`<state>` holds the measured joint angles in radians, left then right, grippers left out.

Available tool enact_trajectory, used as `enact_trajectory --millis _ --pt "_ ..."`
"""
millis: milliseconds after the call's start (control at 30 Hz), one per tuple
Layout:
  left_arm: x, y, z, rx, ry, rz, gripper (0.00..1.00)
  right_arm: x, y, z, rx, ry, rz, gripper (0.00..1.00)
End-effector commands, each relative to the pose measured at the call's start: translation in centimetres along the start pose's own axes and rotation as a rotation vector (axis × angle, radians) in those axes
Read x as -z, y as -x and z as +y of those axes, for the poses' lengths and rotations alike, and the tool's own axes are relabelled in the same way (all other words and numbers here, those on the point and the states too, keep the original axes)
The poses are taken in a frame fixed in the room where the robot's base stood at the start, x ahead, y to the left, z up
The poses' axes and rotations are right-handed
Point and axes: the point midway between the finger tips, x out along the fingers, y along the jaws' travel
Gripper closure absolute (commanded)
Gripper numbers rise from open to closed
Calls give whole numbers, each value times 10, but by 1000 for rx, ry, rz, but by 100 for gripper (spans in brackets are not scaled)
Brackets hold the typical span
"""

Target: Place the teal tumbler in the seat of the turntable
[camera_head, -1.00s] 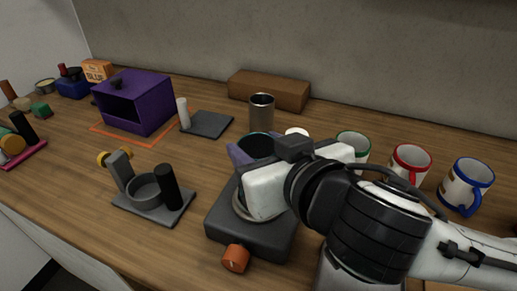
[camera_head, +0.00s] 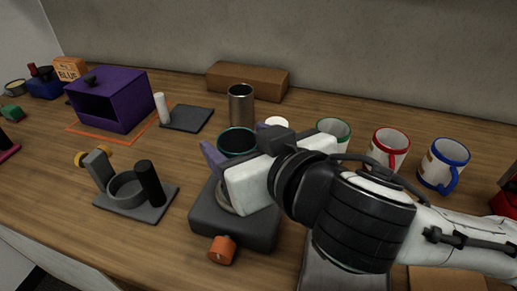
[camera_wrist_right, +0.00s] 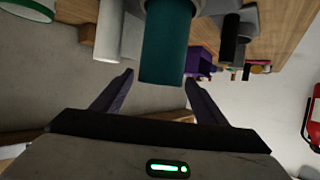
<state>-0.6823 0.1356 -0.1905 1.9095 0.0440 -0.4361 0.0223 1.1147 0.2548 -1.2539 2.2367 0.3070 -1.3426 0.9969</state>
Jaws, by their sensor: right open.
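The teal tumbler (camera_head: 237,141) shows its dark open rim in the head view, at the back of the turntable (camera_head: 238,232), a dark grey block with an orange knob. Part of a round metal ring shows on the block under my right gripper (camera_head: 222,153). The gripper is open, with its purple fingers on either side of the tumbler. In the right wrist view the tumbler (camera_wrist_right: 165,45) lies between the open fingers (camera_wrist_right: 158,90), with gaps on both sides. The tumbler's foot is hidden, so I cannot tell whether it sits in the seat. My left gripper is out of view.
A steel cup (camera_head: 241,106) and a white cylinder (camera_head: 276,123) stand close behind. Several mugs, including a red-rimmed one (camera_head: 389,148), stand to the right. A grey fixture (camera_head: 137,198) with a ring and posts is left of the turntable; a purple box (camera_head: 113,100) stands farther back.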

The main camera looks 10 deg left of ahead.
Motion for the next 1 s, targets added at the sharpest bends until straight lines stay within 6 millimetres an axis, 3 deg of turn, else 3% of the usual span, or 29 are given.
enact_trajectory --millis 267,567,1000 --pt "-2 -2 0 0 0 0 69 -1 64 0 3 0 2 34" --pt "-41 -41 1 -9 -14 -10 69 -8 86 0 0 3 6 34" --pt "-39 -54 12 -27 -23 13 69 -2 110 0 -1 1 0 34"
